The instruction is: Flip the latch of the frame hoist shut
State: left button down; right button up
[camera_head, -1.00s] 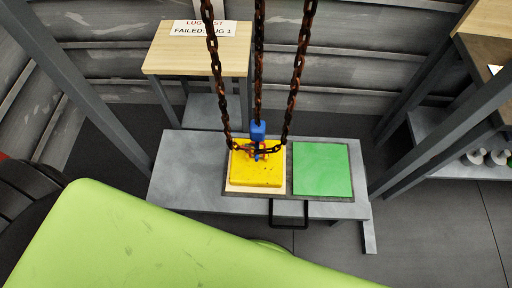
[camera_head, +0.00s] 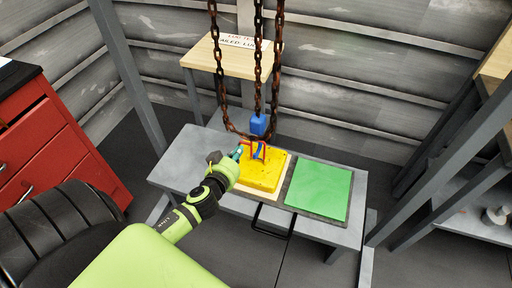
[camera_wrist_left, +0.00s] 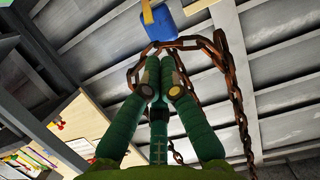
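The frame hoist's blue block (camera_head: 258,124) hangs on a rusty chain above a yellow block (camera_head: 262,171), with a blue hook (camera_head: 259,152) below it. The blue block also shows at the top of the left wrist view (camera_wrist_left: 172,22), with a yellow strip (camera_wrist_left: 147,12) beside it. I cannot tell clearly which part is the latch. My left gripper (camera_head: 238,154) is just left of the hook, above the yellow block's left edge. In the left wrist view its green fingers (camera_wrist_left: 161,72) converge, tips almost together, with nothing visible between them. My right gripper is out of view.
The yellow block sits on a grey bench (camera_head: 184,160) beside a green square (camera_head: 320,190). Rusty chains (camera_head: 277,70) hang around the hook, close to my left gripper. A wooden table (camera_head: 206,50) stands behind, a red drawer cabinet (camera_head: 40,140) at left. Grey frame posts (camera_head: 128,75) flank the bench.

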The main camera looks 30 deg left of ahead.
aim_at(249, 137)
pick_arm(q)
jog(key=x, duration=1)
jog(key=shift+w+r, duration=0.1)
jog(key=shift+w, duration=0.05)
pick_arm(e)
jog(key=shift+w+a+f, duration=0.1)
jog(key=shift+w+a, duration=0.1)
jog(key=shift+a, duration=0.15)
pick_arm(q)
jog(key=shift+b, duration=0.3)
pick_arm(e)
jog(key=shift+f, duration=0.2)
